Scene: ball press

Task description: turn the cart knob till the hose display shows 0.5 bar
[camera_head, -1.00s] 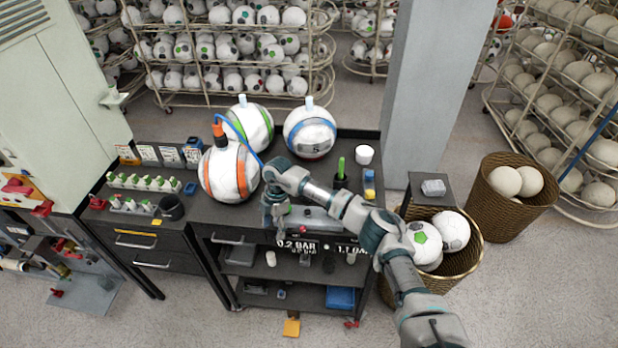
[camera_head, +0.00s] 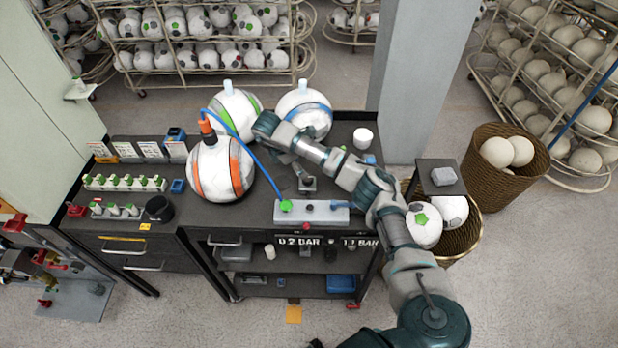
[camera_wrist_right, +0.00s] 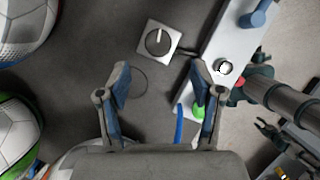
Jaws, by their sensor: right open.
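The cart knob (camera_wrist_right: 159,41) is a round grey dial with a white pointer line on a square pale plate. In the head view the knob (camera_head: 307,184) is mostly blocked by my arm. My right gripper (camera_wrist_right: 158,70) is open and empty, its fingertips a little short of the knob in the wrist view. The cart's front edge carries the white displays "0.2 BAR" (camera_head: 299,241) and "1.1 BAR" (camera_head: 362,243). A blue hose (camera_head: 259,164) runs from the orange-striped ball (camera_head: 221,170) to a green fitting (camera_head: 286,206) on a grey box (camera_head: 325,213). My left gripper is out of view.
A green-striped ball (camera_head: 237,112) and a blue-striped ball (camera_head: 304,110) stand at the back of the cart top (camera_head: 245,219). Baskets of balls are to the right. The cart top around the knob is mostly clear.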

